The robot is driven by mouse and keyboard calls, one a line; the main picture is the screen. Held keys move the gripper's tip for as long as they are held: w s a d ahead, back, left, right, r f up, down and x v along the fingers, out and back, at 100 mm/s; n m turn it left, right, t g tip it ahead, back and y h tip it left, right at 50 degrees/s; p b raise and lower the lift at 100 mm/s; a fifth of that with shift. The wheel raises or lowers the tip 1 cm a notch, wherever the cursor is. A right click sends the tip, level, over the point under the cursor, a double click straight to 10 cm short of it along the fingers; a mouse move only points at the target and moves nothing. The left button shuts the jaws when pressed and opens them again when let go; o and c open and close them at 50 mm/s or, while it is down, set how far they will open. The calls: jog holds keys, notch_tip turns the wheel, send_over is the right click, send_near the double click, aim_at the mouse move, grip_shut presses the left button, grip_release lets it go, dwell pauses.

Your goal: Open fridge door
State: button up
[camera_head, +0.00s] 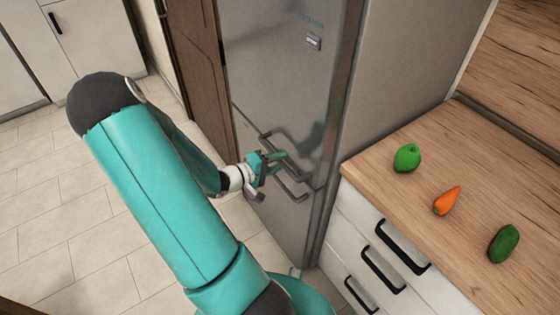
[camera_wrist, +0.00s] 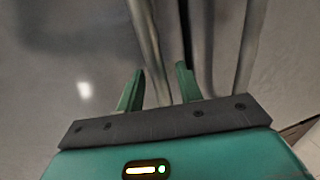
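The fridge (camera_head: 285,75) is a tall grey metal unit, and its doors look closed. It has an upper bar handle (camera_head: 291,138) and a lower bar handle (camera_head: 285,186), one close above the other. My gripper (camera_head: 281,158) is at the fridge front, by the upper handle. In the wrist view my gripper (camera_wrist: 158,82) has its two green fingers apart. A metal bar (camera_wrist: 148,45) runs down to the space between the fingers, and another bar (camera_wrist: 248,50) lies right of them. I cannot tell whether a finger touches a bar.
A wooden counter (camera_head: 400,200) stands right of the fridge, with a green pepper (camera_head: 407,158), a carrot (camera_head: 447,201) and a dark green vegetable (camera_head: 503,243) on it. Black-handled drawers (camera_head: 365,240) are below. Tiled floor (camera_head: 50,190) is free at left.

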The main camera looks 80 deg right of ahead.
jog(key=shift+s+d, duration=0.35)
grip_shut()
jog(key=shift+w, duration=0.15)
